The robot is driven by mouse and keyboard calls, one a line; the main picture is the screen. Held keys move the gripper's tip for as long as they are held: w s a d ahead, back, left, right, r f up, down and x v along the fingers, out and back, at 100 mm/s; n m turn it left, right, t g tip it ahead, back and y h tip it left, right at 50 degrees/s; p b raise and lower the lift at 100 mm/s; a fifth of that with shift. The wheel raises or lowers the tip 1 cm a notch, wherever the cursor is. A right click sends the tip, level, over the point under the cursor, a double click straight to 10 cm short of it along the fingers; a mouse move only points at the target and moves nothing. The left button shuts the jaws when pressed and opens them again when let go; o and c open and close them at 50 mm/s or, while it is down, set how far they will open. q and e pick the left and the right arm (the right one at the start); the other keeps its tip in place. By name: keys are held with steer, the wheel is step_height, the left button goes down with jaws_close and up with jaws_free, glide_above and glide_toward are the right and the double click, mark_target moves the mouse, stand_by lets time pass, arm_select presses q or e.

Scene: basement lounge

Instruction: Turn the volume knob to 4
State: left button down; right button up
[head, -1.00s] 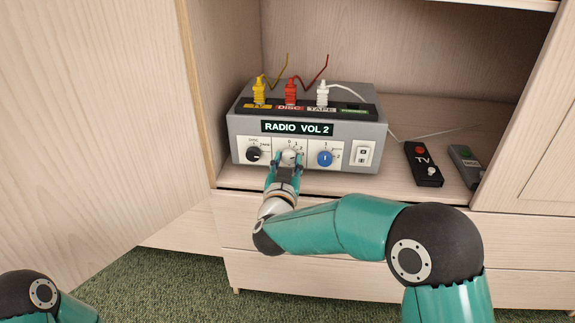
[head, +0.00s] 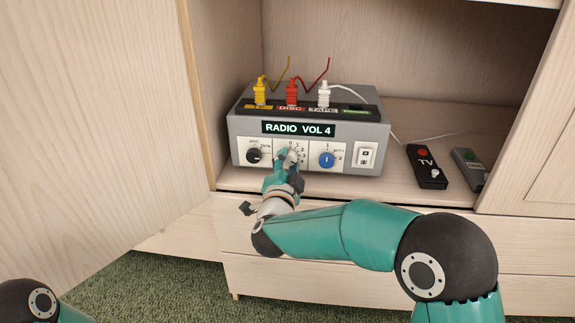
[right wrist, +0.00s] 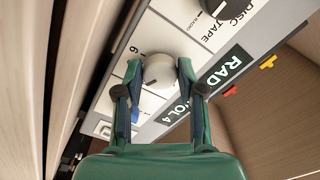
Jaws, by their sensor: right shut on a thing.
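The grey amplifier (head: 240,128) stands on the cabinet shelf, and its display (head: 298,129) reads "RADIO VOL 4". The volume knob (right wrist: 158,72) is light grey and sits in the middle panel of the front; in the head view my gripper largely covers it. My right gripper (head: 288,160) is at the front of the amplifier. In the right wrist view its two fingers (right wrist: 158,76) are shut on the volume knob, one on each side. My left gripper is not in view; only part of my left arm shows at the lower left.
A black knob (head: 254,156) is left of the volume knob; a blue knob (head: 327,160) and a white switch (head: 365,155) are right. Yellow, red and white plugs (head: 323,94) stand on top. Two remotes (head: 427,167) lie on the shelf at right.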

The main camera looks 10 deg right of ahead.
steer(key=shift+d+f+m, duration=0.1)
steer(key=shift+f+m, duration=0.05)
steer(key=shift+m, duration=0.45)
steer(key=o, duration=1.1)
steer(key=shift+s, duration=0.1)
steer(key=shift+s, duration=0.25)
steer(key=v, duration=1.1)
steer(key=shift+s, duration=0.15)
